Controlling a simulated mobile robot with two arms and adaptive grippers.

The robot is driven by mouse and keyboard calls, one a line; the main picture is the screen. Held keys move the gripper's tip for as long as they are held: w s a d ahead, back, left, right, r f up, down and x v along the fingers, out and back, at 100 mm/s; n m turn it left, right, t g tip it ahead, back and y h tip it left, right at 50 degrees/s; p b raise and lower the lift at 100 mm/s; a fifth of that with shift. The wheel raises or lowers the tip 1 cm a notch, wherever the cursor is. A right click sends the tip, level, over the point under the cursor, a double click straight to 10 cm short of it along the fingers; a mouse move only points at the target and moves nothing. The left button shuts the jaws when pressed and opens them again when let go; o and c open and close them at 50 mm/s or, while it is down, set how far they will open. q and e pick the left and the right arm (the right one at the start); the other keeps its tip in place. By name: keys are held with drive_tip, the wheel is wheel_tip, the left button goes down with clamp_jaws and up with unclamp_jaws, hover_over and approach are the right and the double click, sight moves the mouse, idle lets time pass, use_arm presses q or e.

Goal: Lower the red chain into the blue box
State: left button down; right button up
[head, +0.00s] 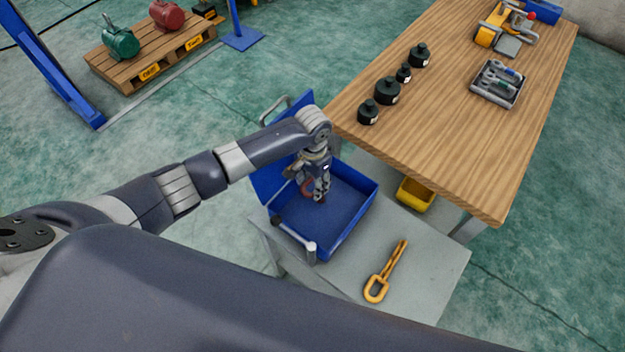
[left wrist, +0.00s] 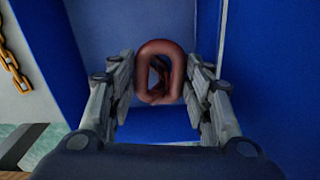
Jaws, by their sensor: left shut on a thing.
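The blue box (head: 345,238) stands open on a grey cart top, its lid raised at the back left. My left gripper (head: 318,196) points down over the inside of the box. It is shut on the red chain (head: 307,188), of which only a small part shows beside the fingers in the head view. In the left wrist view the red chain (left wrist: 160,72) hangs as brownish-red links between the fingers (left wrist: 160,90), with the blue box wall (left wrist: 268,75) around it. I cannot tell whether its lower end touches the box floor. My right gripper is not in view.
A yellow chain (head: 385,272) lies on the grey cart top (head: 425,262) right of the box. A wooden table (head: 445,120) with several black weights (head: 387,91) stands close behind. A yellow bin (head: 415,195) sits below the table edge.

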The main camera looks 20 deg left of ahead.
use_arm(q)
drive_tip(key=c, duration=0.7)
unclamp_jaws()
drive_tip(key=shift+c, duration=0.2)
wheel_tip(320, 180, up, 12)
idle(0.3)
